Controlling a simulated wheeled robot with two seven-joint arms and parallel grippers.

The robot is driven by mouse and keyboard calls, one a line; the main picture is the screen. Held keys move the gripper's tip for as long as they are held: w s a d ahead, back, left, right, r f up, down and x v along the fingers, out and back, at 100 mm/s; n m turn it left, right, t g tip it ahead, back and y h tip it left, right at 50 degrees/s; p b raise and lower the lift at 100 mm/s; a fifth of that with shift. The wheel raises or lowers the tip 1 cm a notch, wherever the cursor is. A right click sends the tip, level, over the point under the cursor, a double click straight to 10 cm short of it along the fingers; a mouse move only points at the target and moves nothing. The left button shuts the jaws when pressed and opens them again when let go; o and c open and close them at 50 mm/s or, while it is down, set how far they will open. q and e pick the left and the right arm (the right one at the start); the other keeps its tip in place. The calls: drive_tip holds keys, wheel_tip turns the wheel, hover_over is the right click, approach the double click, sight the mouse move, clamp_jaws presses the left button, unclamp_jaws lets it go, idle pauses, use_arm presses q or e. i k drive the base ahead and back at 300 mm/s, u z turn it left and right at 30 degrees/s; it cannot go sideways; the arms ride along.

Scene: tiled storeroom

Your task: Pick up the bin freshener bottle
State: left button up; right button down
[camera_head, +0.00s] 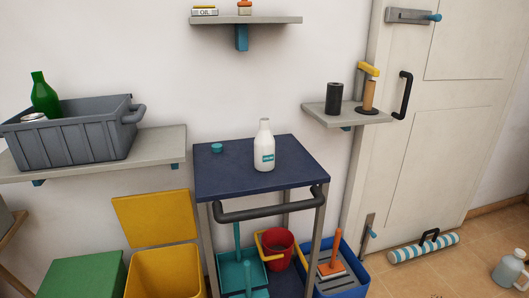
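A white bottle (264,146) with a teal label and a narrow neck stands upright on the dark blue top of a cart (228,175). It appears to be the bin freshener bottle, but its label is too small to read. A small teal cap-like piece (216,148) lies on the same top, to the left of the bottle. Neither of my grippers is in view.
A grey crate (75,140) with a green bottle (44,96) sits on the left shelf. A dark handle bar (270,206) crosses the cart's front. Open yellow and blue bins flank the cart. A black cylinder (334,97) stands on the right shelf (362,119).

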sight(263, 141)
drive_tip(key=z, duration=1.45)
drive_tip(key=i, duration=1.5)
drive_tip(key=u, duration=2)
